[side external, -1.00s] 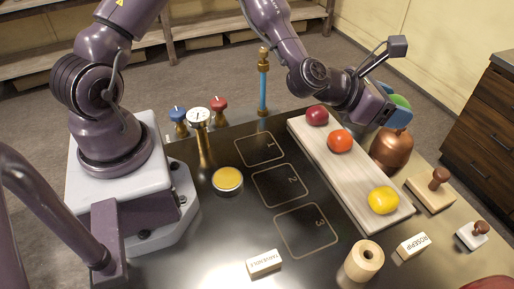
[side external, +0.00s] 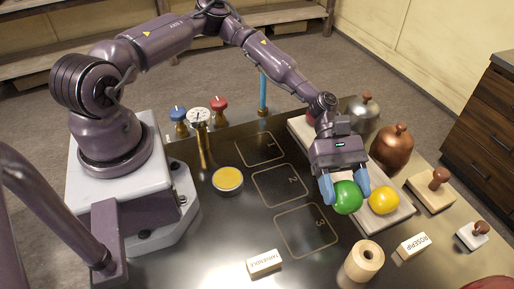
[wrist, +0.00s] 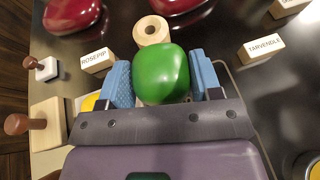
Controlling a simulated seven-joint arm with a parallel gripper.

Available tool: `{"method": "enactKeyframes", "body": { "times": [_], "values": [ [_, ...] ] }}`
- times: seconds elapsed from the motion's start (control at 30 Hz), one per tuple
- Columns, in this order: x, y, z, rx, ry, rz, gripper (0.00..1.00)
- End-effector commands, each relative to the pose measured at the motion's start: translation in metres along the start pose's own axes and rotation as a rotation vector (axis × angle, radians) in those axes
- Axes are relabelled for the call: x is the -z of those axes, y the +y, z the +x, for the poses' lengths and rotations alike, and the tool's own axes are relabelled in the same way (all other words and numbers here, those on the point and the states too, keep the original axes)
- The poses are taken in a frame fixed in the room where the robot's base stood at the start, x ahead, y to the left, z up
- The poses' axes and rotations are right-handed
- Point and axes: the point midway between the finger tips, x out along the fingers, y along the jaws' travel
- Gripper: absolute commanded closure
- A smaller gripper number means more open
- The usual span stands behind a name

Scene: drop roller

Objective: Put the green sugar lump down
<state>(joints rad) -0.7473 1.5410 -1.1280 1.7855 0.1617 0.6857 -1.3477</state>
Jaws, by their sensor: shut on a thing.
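The green sugar lump (side external: 348,197) is round and sits between the blue fingers of my gripper (side external: 345,190), which is shut on it. In the wrist view the lump (wrist: 161,74) fills the space between both fingers (wrist: 163,82). In the side view it overlaps the left edge of the pale board (side external: 402,215), near outlined square 3 (side external: 307,230). I cannot tell its exact height. A yellow lump (side external: 384,200) lies on the board just right of it. A red lump (side external: 311,118) shows partly at the board's far end; my gripper hides the board's middle.
A wooden roller (side external: 364,262) and labelled blocks, TARVENDLE (side external: 264,263) and ROSEPIP (side external: 413,246), stand in front. A copper pot (side external: 392,148) and stampers (side external: 432,190) stand right. A yellow-topped tin (side external: 228,180) is left. Squares 1 (side external: 260,149) and 2 (side external: 280,186) are empty.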

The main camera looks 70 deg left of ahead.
Motion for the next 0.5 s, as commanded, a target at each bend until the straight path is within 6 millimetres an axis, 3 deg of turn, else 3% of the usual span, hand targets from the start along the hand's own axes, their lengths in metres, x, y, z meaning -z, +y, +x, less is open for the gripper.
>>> {"method": "enactKeyframes", "body": {
  "times": [0.27,0.5],
  "values": [
    [0.024,-0.031,-0.003,0.526,0.012,0.217,0.68],
    [0.043,-0.063,-0.028,1.108,0.015,0.453,0.68]
  ]
}}
